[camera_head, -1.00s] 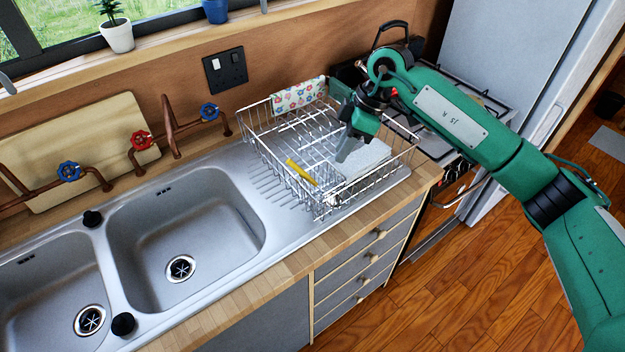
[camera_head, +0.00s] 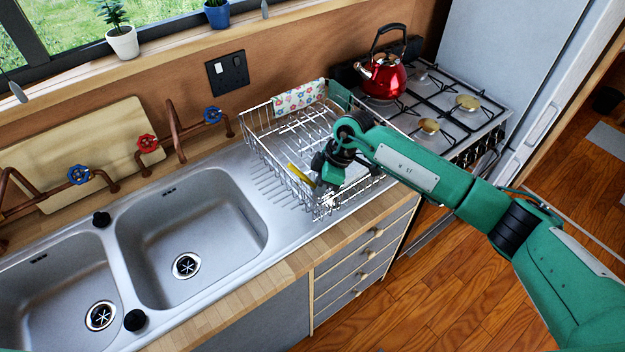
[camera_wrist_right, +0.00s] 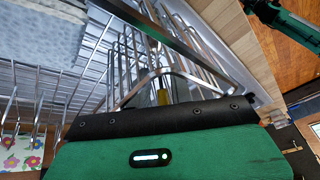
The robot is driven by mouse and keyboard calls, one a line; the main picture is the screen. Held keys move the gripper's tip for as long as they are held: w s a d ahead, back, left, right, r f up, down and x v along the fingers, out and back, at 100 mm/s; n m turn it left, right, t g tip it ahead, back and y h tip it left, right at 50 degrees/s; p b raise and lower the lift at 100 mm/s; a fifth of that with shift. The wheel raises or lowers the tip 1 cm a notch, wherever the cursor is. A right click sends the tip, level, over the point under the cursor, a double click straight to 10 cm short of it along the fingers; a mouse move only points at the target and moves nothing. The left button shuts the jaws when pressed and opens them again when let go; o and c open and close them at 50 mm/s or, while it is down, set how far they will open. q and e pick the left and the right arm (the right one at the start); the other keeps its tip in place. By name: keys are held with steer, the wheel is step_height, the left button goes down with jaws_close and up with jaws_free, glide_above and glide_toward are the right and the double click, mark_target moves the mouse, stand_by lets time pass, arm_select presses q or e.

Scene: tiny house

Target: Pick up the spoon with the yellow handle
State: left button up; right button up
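The spoon's yellow handle (camera_head: 300,174) leans in the near left part of the wire dish rack (camera_head: 262,152), beside the sink. Its bowl end is hidden. My right gripper (camera_head: 326,178) is low over the rack, just right of the handle in the head view. In the right wrist view a short piece of the yellow handle (camera_wrist_right: 162,96) shows close in front of the gripper body, between metal bars. Whether the fingers touch it, and how far they are apart, I cannot tell. My left gripper is not in view.
A flowered cloth (camera_head: 298,97) hangs on the rack's back edge. A red kettle (camera_head: 383,77) stands on the stove (camera_head: 452,118) to the right. The double sink (camera_head: 190,225) is empty. Copper pipes with taps (camera_head: 147,144) rise behind it. The rack's wires surround the gripper.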

steer(key=shift+f, duration=0.1)
jaws_close()
